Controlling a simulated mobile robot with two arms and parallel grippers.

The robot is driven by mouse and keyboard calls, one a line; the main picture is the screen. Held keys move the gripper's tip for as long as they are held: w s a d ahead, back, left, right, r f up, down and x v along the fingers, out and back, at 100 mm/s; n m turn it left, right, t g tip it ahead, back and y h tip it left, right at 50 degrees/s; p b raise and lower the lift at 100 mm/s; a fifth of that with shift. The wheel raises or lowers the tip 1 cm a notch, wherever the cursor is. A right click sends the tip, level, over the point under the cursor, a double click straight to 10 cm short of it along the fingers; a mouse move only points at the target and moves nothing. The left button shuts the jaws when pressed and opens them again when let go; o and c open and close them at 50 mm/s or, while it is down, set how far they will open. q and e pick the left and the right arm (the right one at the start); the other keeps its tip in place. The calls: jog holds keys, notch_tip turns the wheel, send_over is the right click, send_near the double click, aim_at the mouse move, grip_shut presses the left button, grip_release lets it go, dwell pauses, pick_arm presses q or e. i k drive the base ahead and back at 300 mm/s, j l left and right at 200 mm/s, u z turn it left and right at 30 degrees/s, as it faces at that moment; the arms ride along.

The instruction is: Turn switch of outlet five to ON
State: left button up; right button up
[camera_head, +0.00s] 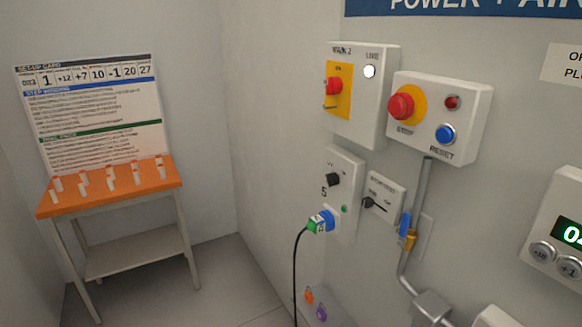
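Outlet five (350,165) is a pale wall box marked "5", in the middle of the head view. Its black rotary switch (333,180) sits on the upper part of the front face, under small lettering. I cannot read which position its knob points to. A small green light (344,209) is on the lower right of the box. A blue and green plug (321,221) is seated in the lower part, with a black cable hanging down. Neither of my grippers shows in this view.
Above are a box with a red switch on yellow (378,120) and a stop/reset box (468,105). A small switch plate (386,190), a blue valve handle (404,224) and a pipe are right of the outlet. An orange table (125,205) stands left. The floor between is clear.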

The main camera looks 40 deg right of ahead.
aim_at(332, 179)
jog(key=i+z, duration=0.4)
jog(key=i+j+z, duration=0.25)
jog(key=z, duration=0.15)
jog(key=i+j+z, duration=0.8)
jog(key=k+l, duration=0.1)
